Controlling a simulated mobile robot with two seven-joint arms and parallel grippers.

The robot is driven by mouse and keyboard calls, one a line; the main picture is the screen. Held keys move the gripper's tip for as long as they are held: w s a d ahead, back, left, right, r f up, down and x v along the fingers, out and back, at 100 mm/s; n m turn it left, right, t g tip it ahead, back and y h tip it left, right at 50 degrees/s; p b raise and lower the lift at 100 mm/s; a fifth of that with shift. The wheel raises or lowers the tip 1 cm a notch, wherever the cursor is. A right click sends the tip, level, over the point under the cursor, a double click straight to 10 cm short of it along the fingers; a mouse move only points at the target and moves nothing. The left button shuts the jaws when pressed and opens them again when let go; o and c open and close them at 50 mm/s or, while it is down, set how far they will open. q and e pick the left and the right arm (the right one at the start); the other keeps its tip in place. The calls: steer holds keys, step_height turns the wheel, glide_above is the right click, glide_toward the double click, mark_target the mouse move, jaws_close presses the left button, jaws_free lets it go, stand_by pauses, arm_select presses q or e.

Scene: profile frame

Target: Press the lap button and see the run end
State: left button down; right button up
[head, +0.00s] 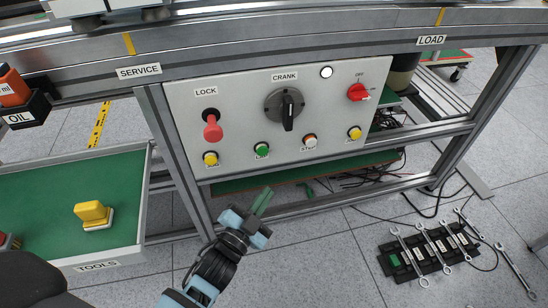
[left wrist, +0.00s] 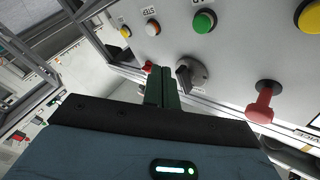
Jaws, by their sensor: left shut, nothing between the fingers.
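A grey control panel (head: 235,110) carries a row of push buttons along its lower edge. They are a left yellow button (head: 210,158), a green button (head: 261,148), a white-and-orange button (head: 310,141) and a right yellow button (head: 354,132). The white one's label seems to read STEP; the green one's may read LAP, but it is too small to be sure. The green button also shows in the left wrist view (left wrist: 204,22). My left gripper (head: 263,198) is shut and empty, below the panel and apart from the buttons. My right gripper is out of view.
The panel also has a red LOCK knob (head: 212,130), a black CRANK knob (head: 287,107), a red rotary switch (head: 358,92) and a white round lamp (head: 326,72). A green TOOLS tray (head: 45,205) stands left. Wrenches on a black rack (head: 405,262) lie on the floor right.

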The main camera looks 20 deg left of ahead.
mark_target(262, 151)
arm_select(q)
steer(key=shift+w+d+m+b, duration=0.15)
steer(key=shift+w+d+b, duration=0.05)
steer(key=shift+w, duration=0.3)
steer(key=shift+w+d+m+b, duration=0.15)
steer(key=shift+w+d, duration=0.05)
steer(key=shift+w, duration=0.3)
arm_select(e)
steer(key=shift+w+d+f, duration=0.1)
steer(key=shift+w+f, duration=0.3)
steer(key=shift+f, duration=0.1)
arm_select(q)
steer(key=shift+w+a, duration=0.1)
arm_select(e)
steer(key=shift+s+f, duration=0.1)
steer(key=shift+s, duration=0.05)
arm_select(q)
steer(key=w+a+b, duration=0.2)
steer(key=w+a, duration=0.2)
steer(key=w, duration=0.3)
steer(key=shift+a, duration=0.35)
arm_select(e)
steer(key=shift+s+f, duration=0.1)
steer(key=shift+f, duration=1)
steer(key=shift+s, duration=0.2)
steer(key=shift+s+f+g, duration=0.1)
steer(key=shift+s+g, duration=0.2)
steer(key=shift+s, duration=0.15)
